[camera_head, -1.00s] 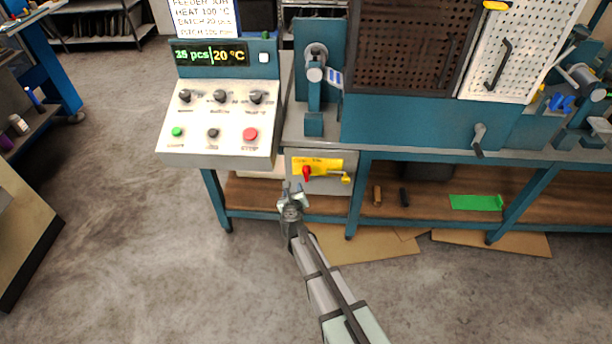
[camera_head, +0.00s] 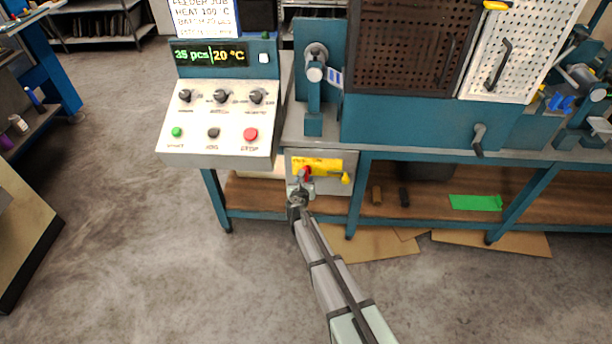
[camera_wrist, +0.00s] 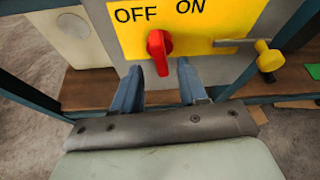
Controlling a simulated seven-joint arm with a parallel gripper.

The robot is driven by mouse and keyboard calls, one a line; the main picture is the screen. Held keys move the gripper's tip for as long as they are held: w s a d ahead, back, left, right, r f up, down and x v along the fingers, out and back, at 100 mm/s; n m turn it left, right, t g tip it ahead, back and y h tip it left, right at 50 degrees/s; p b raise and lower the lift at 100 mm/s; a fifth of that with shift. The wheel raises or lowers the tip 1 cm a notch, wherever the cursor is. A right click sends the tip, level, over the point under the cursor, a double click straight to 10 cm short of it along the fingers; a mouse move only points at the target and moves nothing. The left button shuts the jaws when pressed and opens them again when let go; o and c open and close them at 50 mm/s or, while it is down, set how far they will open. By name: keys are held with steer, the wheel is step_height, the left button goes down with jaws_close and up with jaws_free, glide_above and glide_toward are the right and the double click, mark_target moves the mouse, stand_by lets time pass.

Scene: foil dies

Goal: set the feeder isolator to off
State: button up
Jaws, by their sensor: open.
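The feeder isolator is a red rotary handle (camera_wrist: 159,50) on a yellow plate (camera_wrist: 118,35) marked OFF on the left and ON on the right. In the wrist view the handle stands nearly upright, its upper end between the two words; I cannot tell which one it is set to. The plate also shows in the head view (camera_head: 325,166), on a grey box under the bench. My gripper (camera_wrist: 158,75) is open, its two blue-grey fingers below and either side of the handle's lower end, with nothing held. In the head view my gripper (camera_head: 301,182) partly covers the handle.
A yellow padlock-like piece (camera_wrist: 268,56) hangs right of the plate. Above left is a control panel (camera_head: 222,118) with knobs and buttons, its display (camera_head: 210,55) reading 35 pcs and 20 °C. A shelf (camera_head: 400,185) lies under the bench.

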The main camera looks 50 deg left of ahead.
mark_target(306, 177)
steer(key=x, duration=0.6)
steer(key=shift+c, duration=0.4)
steer(key=shift+s, duration=0.1)
jaws_close()
